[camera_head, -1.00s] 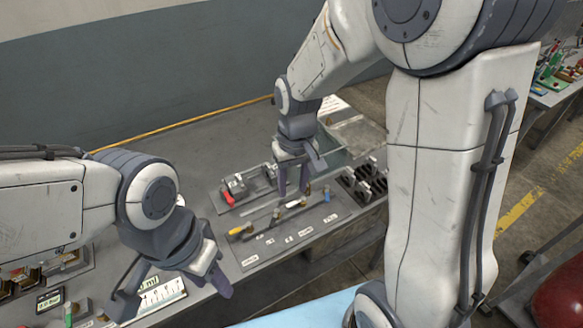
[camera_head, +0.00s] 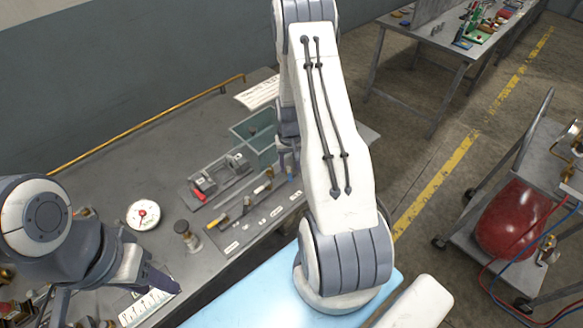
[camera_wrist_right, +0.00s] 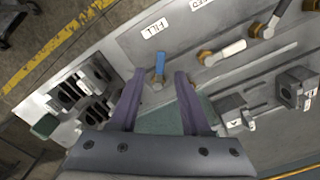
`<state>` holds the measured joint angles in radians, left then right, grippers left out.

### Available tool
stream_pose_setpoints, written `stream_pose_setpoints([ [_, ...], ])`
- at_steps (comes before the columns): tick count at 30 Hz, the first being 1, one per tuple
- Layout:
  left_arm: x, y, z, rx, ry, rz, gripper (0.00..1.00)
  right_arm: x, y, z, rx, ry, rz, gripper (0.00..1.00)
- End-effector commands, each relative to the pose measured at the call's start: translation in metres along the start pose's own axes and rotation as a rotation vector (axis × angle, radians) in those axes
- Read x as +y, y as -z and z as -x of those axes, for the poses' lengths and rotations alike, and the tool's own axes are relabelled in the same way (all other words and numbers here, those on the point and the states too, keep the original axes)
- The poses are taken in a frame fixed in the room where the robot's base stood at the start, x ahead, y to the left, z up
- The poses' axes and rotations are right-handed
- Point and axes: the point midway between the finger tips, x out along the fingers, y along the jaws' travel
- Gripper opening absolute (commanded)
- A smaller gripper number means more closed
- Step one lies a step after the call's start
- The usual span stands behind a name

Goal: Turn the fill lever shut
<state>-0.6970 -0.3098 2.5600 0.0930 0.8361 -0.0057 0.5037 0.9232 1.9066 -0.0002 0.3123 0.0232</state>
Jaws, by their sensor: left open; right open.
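The fill lever (camera_wrist_right: 160,62) has a blue handle on a brass-coloured base, beside a label reading FILL (camera_wrist_right: 154,28) on a grey panel (camera_wrist_right: 125,45), in the right wrist view. My right gripper (camera_wrist_right: 160,76) is open, its two fingers pointing at the lever, one to each side of it. I cannot tell whether they touch it. In the head view my right gripper (camera_head: 288,160) is at the panel's right end, partly hidden by my arm. My left gripper (camera_head: 112,298) is open and empty at the lower left, over the bench.
Other levers with white (camera_wrist_right: 232,48) and yellow handles line the panel. Black slotted blocks (camera_wrist_right: 82,88) stand left of the gripper in the wrist view.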

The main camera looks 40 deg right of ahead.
Motion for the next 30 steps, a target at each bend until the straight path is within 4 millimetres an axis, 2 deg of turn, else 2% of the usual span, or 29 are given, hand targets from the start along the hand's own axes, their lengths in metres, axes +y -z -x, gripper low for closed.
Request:
stream_pose_setpoints([
  [3,0.001,0.001,0.009,0.0,0.0,-0.001,0.47,-0.001,-0.001,-0.016,-0.003,0.0,0.001,0.47],
  [9,0.001,0.001,0.013,0.0,0.0,-0.002,0.47,-0.001,0.0,-0.034,0.0,0.0,0.001,0.47],
  [19,0.001,0.001,0.013,0.0,0.0,-0.002,0.47,0.0,0.0,-0.038,0.0,0.0,0.001,0.47],
  [20,0.001,0.001,0.013,0.0,0.0,-0.002,0.47,0.0,0.0,-0.038,0.0,0.0,0.001,0.43],
  [21,0.001,0.001,0.013,0.0,0.0,-0.002,0.47,0.0,0.0,-0.038,0.0,0.0,0.0,0.28],
  [23,0.001,0.001,0.013,0.0,0.0,-0.002,0.47,0.0,0.0,-0.038,0.0,0.0,0.0,0.05],
  [24,0.001,0.001,0.013,0.0,0.0,-0.002,0.47,0.0,0.0,-0.038,0.001,0.0,0.0,0.0],
  [26,0.001,0.001,0.013,0.0,0.0,-0.002,0.47,0.0,0.0,-0.038,0.001,0.0,0.0,0.0],
  [27,0.001,0.002,0.013,0.0,-0.001,-0.002,0.47,0.014,0.009,-0.038,0.004,0.0,-0.009,0.0],
  [30,0.001,0.001,0.013,0.0,0.0,-0.002,0.47,0.005,0.003,-0.038,0.004,0.0,-0.003,0.0],
])
